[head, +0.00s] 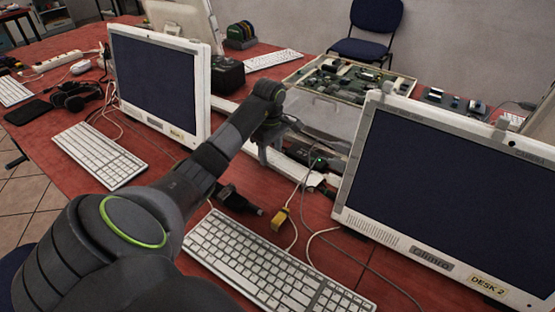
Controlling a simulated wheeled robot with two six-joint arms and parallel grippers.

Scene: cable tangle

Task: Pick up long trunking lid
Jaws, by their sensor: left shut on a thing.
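My left arm reaches from the bottom left across the desk to the gap between the two monitors. My left gripper (268,150) is at the back of the desk, pointing down and shut on the long trunking lid. The lid looks like a long white strip (224,105) running behind the monitors. Part of it shows left of my arm, and a pale piece shows right of the gripper near the black power unit. My gripper and wrist hide its middle, so the exact grip is hard to see. My right gripper is not in view.
Monitors stand left (160,85) and right (450,200) of the gripper. Loose cables, a yellow plug (280,219) and a black connector (235,200) lie in front of it. A keyboard (270,262) is nearer. An open case of electronics (345,75) stands behind.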

